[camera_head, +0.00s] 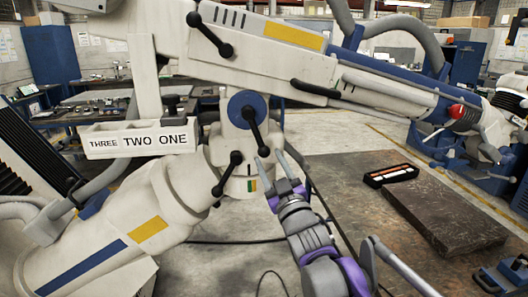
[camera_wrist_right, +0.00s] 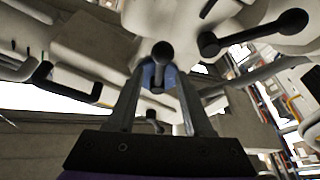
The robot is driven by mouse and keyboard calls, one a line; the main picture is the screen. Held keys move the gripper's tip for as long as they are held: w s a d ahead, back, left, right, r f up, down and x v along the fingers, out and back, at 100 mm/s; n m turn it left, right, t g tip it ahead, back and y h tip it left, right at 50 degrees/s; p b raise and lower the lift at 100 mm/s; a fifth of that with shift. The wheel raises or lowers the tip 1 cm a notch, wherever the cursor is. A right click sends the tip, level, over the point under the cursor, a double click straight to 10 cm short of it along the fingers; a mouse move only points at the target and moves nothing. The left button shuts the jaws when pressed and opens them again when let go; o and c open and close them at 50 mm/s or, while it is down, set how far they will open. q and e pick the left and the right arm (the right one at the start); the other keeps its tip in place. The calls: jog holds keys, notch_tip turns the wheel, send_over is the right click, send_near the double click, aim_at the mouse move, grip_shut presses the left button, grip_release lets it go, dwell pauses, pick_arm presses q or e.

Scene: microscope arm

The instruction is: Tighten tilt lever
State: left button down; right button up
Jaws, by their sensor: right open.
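The white microscope arm (camera_head: 330,75) carries several black ball-ended levers; none is labelled tilt. One black lever (camera_head: 256,130) hangs from a blue disc (camera_head: 242,104) at the joint, angled down to the right. Another black lever (camera_head: 228,173) sits lower left, tilted. My right gripper (camera_head: 271,160) is open and empty, just below the blue-disc lever's lower ball. In the right wrist view, the ball of a black lever (camera_wrist_right: 162,53) shows between and beyond the two fingertips (camera_wrist_right: 160,78), with blue behind it. Contact cannot be told. My left gripper is not in view.
Further black levers sit at the upper arm (camera_head: 209,34) and along its side (camera_head: 315,90). A white holder marked THREE TWO ONE (camera_head: 138,139) is at left. A dark worktable (camera_head: 355,195) with an orange-black case (camera_head: 391,175) stands at right.

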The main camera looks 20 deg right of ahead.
jog(key=v, duration=0.4)
jog(key=shift+w, duration=0.1)
dwell(0.3)
jog(key=s+a+f+m+g, duration=0.1)
jog(key=s+a+f+g, duration=0.2)
jog(key=s+f+g, duration=0.2)
jog(key=s+a+f+m+g+y+p, duration=0.1)
jog(key=s+a+f+g, duration=0.2)
jog(key=s+f+g, duration=0.3)
jog(key=s+a+f+m+g, duration=0.1)
jog(key=s+a+f+g, duration=0.2)
jog(key=s+f, duration=0.9)
notch_tip(320, 180, down, 12)
jog(key=shift+s+a+g+y, duration=0.35)
jog(key=shift+s+g+y, duration=0.05)
jog(key=shift+g, duration=0.8)
